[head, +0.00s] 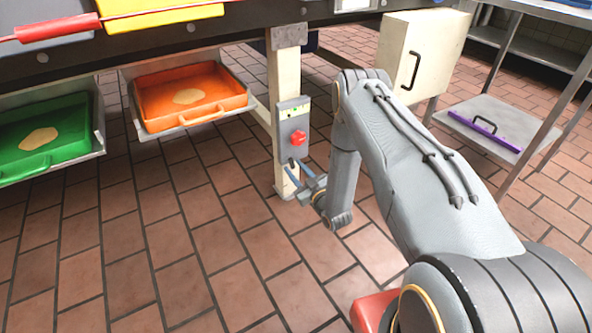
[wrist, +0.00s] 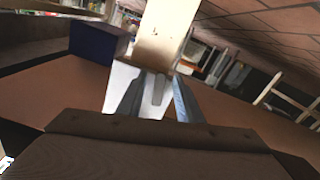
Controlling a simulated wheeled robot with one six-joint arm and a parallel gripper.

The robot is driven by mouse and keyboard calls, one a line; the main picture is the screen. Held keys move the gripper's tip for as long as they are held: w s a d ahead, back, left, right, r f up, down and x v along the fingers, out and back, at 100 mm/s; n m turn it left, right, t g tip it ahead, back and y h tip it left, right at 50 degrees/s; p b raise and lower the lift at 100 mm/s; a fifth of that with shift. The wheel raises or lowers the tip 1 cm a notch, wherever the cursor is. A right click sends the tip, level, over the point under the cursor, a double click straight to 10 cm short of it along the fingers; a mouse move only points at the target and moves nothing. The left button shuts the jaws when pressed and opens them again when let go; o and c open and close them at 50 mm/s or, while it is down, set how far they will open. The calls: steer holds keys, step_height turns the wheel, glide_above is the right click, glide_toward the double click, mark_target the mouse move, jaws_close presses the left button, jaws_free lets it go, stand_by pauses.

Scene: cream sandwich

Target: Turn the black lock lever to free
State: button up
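A grey control box (head: 293,122) with a red knob (head: 299,138) and small green lights is fixed to the cream post (head: 284,85). A small dark part at the box's lower end may be the lock lever; my gripper partly hides it, and I cannot tell its setting. My gripper (head: 291,171) is just below the box, close to the post. In the wrist view my gripper's two fingers (wrist: 157,98) are apart. A narrow grey piece (wrist: 158,88) shows between them, with gaps at its sides. I cannot tell whether this is the lever or whether anything touches it.
An orange tray (head: 175,82) and a green tray (head: 75,143), each with a flat pale piece, sit in pulled-out drawers left of the post. A cream cabinet (head: 440,45) and a shelf with a purple bar (head: 484,131) stand right.

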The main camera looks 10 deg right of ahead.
steer(key=p+v, duration=0.2)
steer(key=v, duration=0.5)
steer(key=shift+s+p, duration=0.3)
steer(key=shift+p, duration=0.05)
steer(key=shift+d, duration=0.15)
